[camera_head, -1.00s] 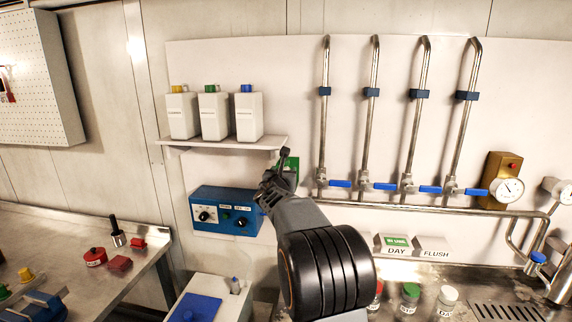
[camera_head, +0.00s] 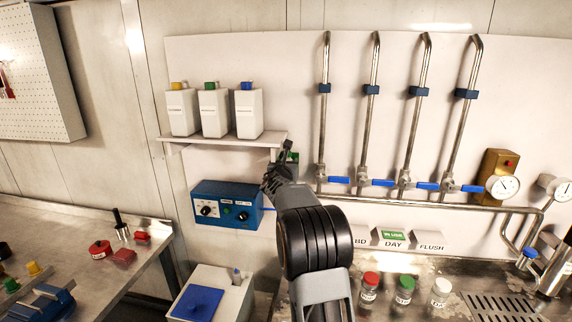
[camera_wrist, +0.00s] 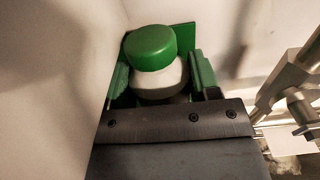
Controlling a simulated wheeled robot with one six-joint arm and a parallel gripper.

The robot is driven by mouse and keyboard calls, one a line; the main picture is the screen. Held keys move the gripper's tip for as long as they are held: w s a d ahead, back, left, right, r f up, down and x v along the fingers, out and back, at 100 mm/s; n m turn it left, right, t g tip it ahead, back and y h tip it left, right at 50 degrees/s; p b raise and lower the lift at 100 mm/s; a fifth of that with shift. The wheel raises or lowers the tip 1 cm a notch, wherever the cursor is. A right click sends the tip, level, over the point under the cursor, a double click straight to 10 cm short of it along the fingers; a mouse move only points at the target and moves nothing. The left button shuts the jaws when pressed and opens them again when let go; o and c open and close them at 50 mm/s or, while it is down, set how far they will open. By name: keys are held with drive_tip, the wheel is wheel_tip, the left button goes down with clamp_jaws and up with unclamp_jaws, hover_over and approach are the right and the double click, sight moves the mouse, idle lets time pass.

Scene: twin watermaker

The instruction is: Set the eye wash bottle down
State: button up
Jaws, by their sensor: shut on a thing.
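The eye wash bottle (camera_wrist: 160,78) is white with a green cap (camera_wrist: 149,46). In the wrist view it sits between green upright walls of a holder (camera_wrist: 203,72), with a green plate behind it. My gripper (camera_head: 281,163) is shut on the bottle at the wall, below the right end of the shelf. The dark front edge of my gripper hides the lower part of the bottle. I cannot tell whether the bottle touches the holder's bottom.
A shelf (camera_head: 222,143) with white containers is just up and left. A blue control box (camera_head: 226,206) is below left. Steel pipes with blue-handled valves (camera_head: 372,183) run to the right. Capped bottles (camera_head: 404,290) stand on the bench below.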

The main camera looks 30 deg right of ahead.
drive_tip(key=shift+f, duration=0.15)
drive_tip(key=o, duration=1.1)
